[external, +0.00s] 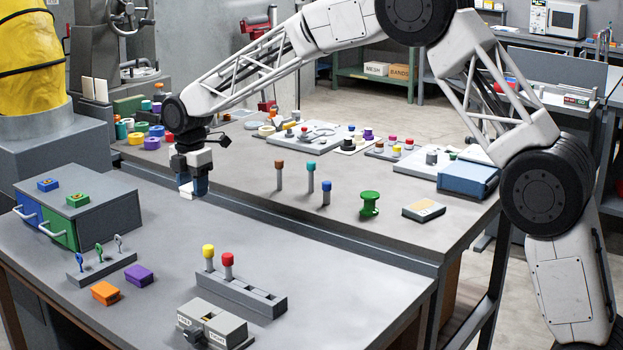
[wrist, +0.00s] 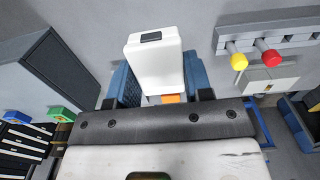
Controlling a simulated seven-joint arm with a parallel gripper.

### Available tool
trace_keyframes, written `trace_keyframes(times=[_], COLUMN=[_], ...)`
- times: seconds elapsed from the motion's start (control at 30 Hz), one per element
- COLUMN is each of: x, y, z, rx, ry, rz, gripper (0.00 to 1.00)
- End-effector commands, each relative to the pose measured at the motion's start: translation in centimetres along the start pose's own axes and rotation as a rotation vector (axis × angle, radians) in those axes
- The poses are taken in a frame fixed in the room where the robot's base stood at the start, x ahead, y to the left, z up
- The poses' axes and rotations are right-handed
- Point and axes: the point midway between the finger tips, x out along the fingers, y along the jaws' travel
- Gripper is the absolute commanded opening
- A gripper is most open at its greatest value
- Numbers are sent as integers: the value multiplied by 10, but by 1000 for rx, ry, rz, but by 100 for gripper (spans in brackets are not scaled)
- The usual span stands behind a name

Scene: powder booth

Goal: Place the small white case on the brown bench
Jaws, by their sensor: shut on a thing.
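My gripper (external: 190,185) is shut on the small white case (wrist: 156,62), which sits between its blue fingers in the wrist view. In the external view, the white case (external: 186,192) hangs at the fingertips, above the front bench near its back edge. The front bench (external: 150,225) has a grey top and brownish legs. Behind it stands another bench (external: 240,172) with a slightly brownish grey top. From the colours I cannot tell for sure which one is the brown bench.
A grey drawer cabinet (external: 108,205) stands left on the front bench. Orange (external: 105,293) and purple (external: 139,275) cases and a rack with yellow and red knobs (external: 240,293) are also there. Pegs and a green spool (external: 369,203) stand on the back bench.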

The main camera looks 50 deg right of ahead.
Motion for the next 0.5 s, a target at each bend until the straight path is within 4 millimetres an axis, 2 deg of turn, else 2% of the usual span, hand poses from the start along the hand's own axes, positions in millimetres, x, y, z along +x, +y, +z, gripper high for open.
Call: trace_keyframes(times=[0.03, 0.1, 0.3, 0.37, 0.5], x=[0, 1, 1, 1, 25], y=[4, 7, 13, 14, 14], z=[-18, -37, -79, -89, -89], rx=[-2, 1, 8, 11, 14], ry=[0, 0, 0, 0, 0], rz=[1, 0, 1, 1, -2], gripper=[22, 22, 22, 22, 22])
